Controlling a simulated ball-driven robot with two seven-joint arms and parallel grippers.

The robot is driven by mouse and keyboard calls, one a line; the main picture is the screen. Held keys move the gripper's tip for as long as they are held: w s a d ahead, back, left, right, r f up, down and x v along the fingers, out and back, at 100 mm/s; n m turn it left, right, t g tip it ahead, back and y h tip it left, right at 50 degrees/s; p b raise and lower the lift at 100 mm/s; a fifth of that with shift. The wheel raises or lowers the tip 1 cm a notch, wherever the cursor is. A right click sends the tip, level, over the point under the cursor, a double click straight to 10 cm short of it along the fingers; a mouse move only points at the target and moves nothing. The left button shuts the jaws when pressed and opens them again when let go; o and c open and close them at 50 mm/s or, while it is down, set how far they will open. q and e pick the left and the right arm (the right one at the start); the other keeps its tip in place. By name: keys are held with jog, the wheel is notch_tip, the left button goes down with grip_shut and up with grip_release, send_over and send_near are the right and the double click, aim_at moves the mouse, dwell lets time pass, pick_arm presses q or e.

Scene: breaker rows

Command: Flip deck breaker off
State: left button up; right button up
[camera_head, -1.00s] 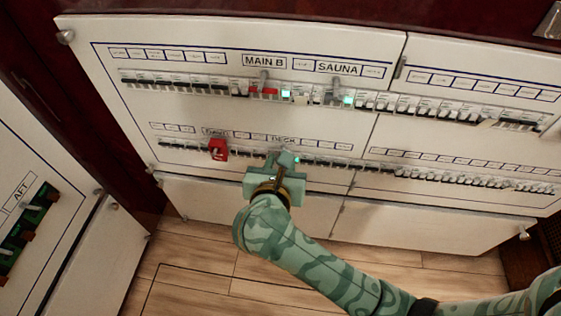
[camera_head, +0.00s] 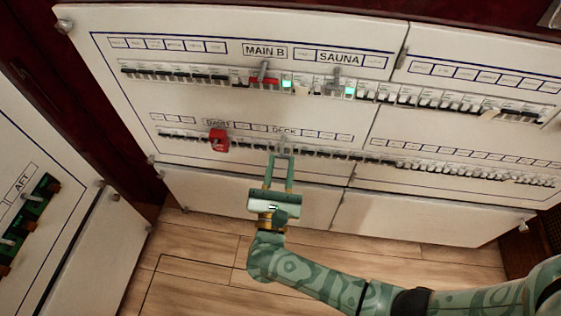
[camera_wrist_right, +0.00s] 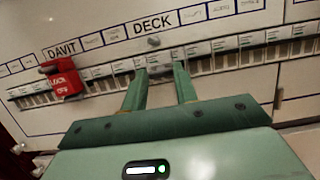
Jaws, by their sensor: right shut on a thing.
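The deck breaker (camera_head: 283,143) is under the DECK label in the lower row, with a grey lever. In the right wrist view the lever's rounded end (camera_wrist_right: 153,42) shows just below the label. My right gripper (camera_head: 281,155) reaches up to it from below, its green fingers either side of the breaker. In the right wrist view the fingertips (camera_wrist_right: 161,68) are shut on the breaker, and its lower part is partly hidden. No green lamp shows beside it. Whether the lever is up or down is hard to tell. My left gripper is out of view.
A red lockout (camera_head: 219,140) covers the DAVIT breaker to the left. The MAIN B breaker (camera_head: 263,72) and SAUNA breaker (camera_head: 335,82) above have grey levers and lit green lamps. An AFT panel (camera_head: 20,190) stands at left.

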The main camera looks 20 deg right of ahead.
jog(key=shift+w+d+f+t+h, duration=0.1)
jog(key=shift+w+f+t+h, duration=0.1)
jog(key=shift+f+t+h, duration=0.55)
jog(key=shift+w+d+f+t+h, duration=0.15)
jog(key=shift+f+t+h, duration=0.3)
jog(key=shift+t+h, duration=0.45)
jog(key=shift+t+y, duration=0.25)
jog(key=shift+t, duration=0.1)
jog(key=o, duration=1)
jog(key=shift+f, duration=0.1)
